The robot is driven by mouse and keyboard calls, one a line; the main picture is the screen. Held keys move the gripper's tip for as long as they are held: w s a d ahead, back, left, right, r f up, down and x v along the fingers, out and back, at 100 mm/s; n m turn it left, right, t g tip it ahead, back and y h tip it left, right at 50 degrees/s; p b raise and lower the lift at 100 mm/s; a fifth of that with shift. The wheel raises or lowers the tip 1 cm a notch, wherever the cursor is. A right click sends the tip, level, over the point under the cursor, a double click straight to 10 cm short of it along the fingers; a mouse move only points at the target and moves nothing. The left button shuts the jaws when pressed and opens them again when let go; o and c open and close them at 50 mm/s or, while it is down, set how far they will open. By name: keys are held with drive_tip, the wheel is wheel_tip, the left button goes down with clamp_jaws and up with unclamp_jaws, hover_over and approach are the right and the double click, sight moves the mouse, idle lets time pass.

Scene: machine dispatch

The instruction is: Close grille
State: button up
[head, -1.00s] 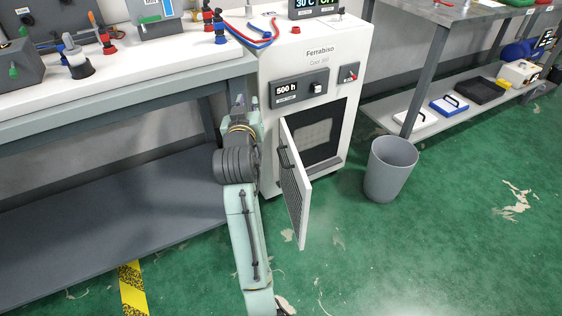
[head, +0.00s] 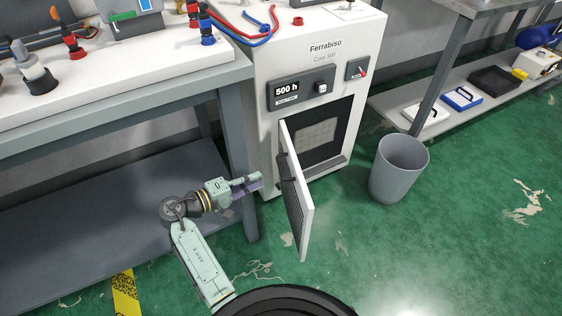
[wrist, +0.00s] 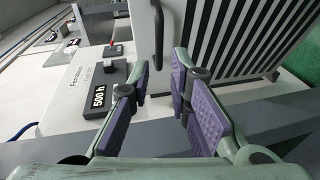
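The grille (head: 292,185) is a white-framed door with dark slats, standing swung open from the lower front of the white Ferrabiso machine (head: 335,50). Its slats fill the upper right of the wrist view (wrist: 245,38). A dark handle bar (wrist: 158,30) shows beside the slats in the wrist view. My gripper (head: 255,184) is left of the grille, on its slatted outer face, pointing toward it. In the wrist view my gripper (wrist: 161,72) has its purple-padded fingers apart, with nothing between them. Contact with the grille cannot be told.
A grey workbench (head: 130,120) with a lower shelf (head: 100,215) stands left of my gripper, its leg close by. A grey bin (head: 398,170) stands right of the grille. A metal rack with trays is at the back right. Green floor is clear at the lower right.

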sight(281, 168)
drive_tip(key=p+x, duration=0.1)
drive_tip(key=x, duration=0.9)
drive_tip(key=shift+d, duration=0.2)
drive_tip(key=shift+c, duration=0.2)
clamp_jaws()
